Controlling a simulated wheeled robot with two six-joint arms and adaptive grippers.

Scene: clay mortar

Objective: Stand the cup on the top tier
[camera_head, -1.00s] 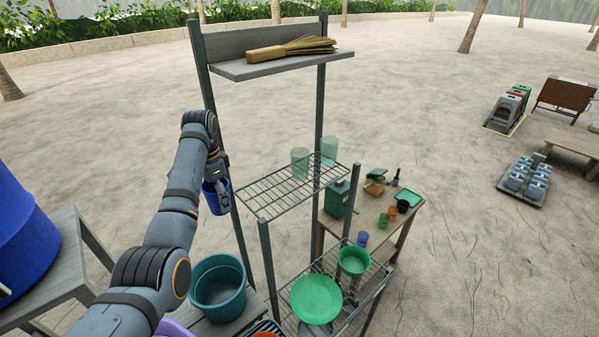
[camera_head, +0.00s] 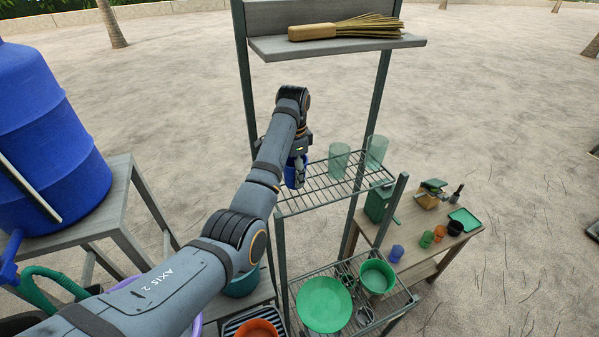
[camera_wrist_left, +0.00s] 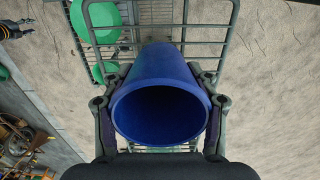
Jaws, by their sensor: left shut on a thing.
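My left gripper (camera_head: 299,160) is shut on a blue cup (camera_head: 293,176) at the left end of the rack's upper wire tier (camera_head: 326,191). In the left wrist view the cup (camera_wrist_left: 160,110) sits between both fingers, its open mouth towards the camera. I cannot tell whether its base touches the wires. Two clear green tumblers, one (camera_head: 339,161) nearer and one (camera_head: 376,152) behind it, stand at the tier's far right. My right gripper is not in view.
A wooden shelf (camera_head: 268,48) with a whisk broom (camera_head: 345,28) is above the wire tier. A green plate (camera_head: 323,304) and green bowl (camera_head: 377,276) sit on the lower tier. A blue barrel (camera_head: 50,140) stands left. A small table (camera_head: 425,268) with cups is behind right.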

